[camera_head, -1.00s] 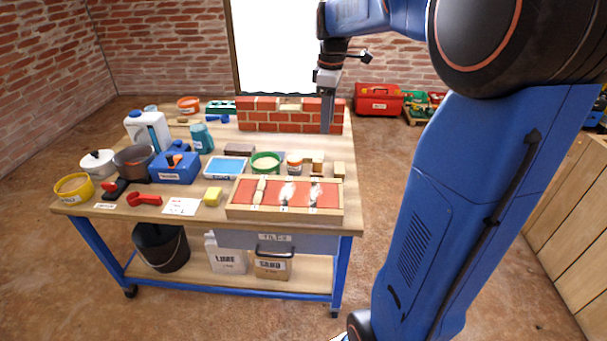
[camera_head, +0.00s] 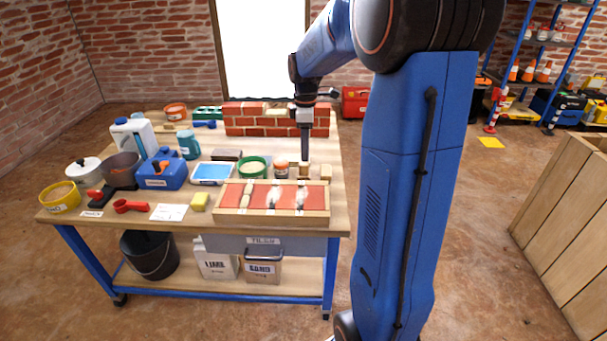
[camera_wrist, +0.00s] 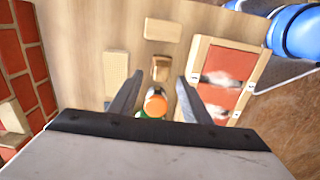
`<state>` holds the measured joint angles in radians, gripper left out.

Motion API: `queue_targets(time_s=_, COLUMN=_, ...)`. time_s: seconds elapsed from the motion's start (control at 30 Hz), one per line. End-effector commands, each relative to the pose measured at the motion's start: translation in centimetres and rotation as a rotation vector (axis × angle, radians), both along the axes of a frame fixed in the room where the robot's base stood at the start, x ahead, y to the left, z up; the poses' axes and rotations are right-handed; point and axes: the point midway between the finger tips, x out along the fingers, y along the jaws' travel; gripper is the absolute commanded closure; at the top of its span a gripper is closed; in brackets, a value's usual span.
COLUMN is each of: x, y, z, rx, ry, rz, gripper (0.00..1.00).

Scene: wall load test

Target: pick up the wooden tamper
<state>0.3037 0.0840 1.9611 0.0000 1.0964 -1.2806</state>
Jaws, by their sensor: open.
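The wooden tamper looks to be the small brown wooden piece (camera_head: 304,171) on the workbench, behind the tile tray and right of the orange-lidded jar. In the wrist view this piece (camera_wrist: 160,68) lies between and just beyond the fingertips, apart from both. My gripper (camera_head: 305,156) points down just above it; in the wrist view my gripper (camera_wrist: 160,77) is open and empty. I cannot tell the exact height of the fingertips over the piece.
An orange-lidded jar (camera_wrist: 155,102) sits close beside the piece. A pale wooden block (camera_wrist: 162,29) and a textured tan block (camera_wrist: 116,75) lie nearby. The tile tray (camera_head: 272,217) is in front and the low brick wall (camera_head: 275,131) behind.

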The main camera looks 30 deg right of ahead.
Motion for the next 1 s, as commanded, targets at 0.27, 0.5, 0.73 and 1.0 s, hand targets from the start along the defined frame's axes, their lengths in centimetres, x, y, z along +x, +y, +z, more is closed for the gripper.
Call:
queue_targets(time_s=0.27, x=0.0, y=0.0, z=-2.1, rx=0.001, ry=0.001, rz=0.000, gripper=0.56)
queue_targets(time_s=0.5, x=0.0, y=0.6, z=-4.9, rx=0.000, ry=0.002, rz=0.001, gripper=0.56)
queue_targets(time_s=0.73, x=0.0, y=0.6, z=-7.0, rx=0.001, ry=0.001, rz=0.000, gripper=0.56)
queue_targets(time_s=1.0, x=0.0, y=0.6, z=-7.1, rx=0.000, ry=0.000, rz=0.000, gripper=0.61)
